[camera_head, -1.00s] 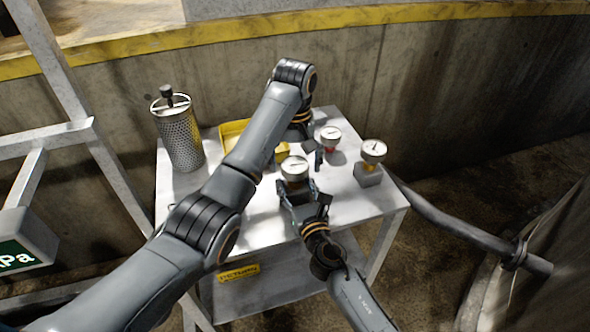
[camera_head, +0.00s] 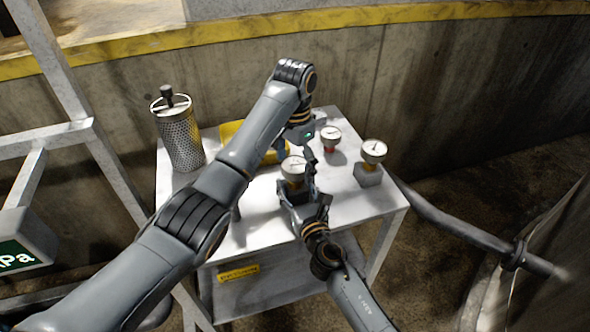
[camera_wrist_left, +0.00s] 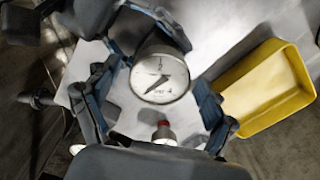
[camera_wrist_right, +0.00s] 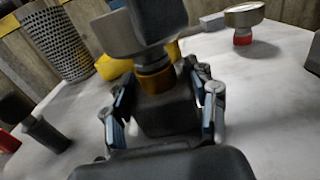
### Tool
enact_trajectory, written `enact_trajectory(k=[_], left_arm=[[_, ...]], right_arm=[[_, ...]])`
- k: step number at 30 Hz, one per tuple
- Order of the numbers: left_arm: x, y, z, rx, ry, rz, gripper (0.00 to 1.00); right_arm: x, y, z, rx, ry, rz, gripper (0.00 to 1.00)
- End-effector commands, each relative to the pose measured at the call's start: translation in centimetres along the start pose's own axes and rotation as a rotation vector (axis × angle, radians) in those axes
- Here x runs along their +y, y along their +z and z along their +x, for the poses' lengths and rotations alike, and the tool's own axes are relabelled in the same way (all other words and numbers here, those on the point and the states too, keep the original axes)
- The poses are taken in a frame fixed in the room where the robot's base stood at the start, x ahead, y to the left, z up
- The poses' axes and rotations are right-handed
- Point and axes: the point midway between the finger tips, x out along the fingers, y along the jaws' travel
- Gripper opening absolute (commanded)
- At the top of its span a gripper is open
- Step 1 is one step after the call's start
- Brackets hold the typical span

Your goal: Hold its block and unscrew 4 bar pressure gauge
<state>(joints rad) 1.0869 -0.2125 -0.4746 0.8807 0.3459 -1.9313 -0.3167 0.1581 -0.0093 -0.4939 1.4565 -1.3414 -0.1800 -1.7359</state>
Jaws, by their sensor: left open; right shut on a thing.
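The pressure gauge (camera_head: 293,168) has a round white dial and stands on a brass fitting (camera_wrist_right: 155,80) in a dark block (camera_wrist_right: 165,118). My right gripper (camera_head: 296,190) is shut on that block, with a finger on each side. My left gripper (camera_head: 298,156) is open at the gauge. In the left wrist view the gauge dial (camera_wrist_left: 160,78) faces the camera between the spread fingers, with a gap visible on the right side. The small print on the dial looks like "bar 4" but is blurred. My left forearm hides part of the table.
A red-based gauge (camera_head: 330,139) and a gauge on a grey block (camera_head: 368,174) stand to the right. A yellow tray (camera_wrist_left: 255,120) lies behind my left arm. A perforated metal cylinder (camera_head: 180,140) stands at the table's left. The table's (camera_head: 345,210) front right is clear.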

Motion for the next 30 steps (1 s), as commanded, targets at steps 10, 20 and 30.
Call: enact_trajectory(k=[10,20,30], left_arm=[[-0.05,0.0,-0.05,-0.001,-0.002,0.355,0.84],[-0.01,-0.04,-0.05,0.0,-0.001,0.634,0.84],[0.02,-0.05,-0.01,0.0,0.0,0.933,0.84]], right_arm=[[-0.05,-0.03,0.0,0.0,-0.001,-0.001,0.23],[-0.05,-0.03,0.0,0.001,-0.001,-0.001,0.23],[-0.04,-0.04,-0.01,0.001,-0.001,-0.001,0.23]])
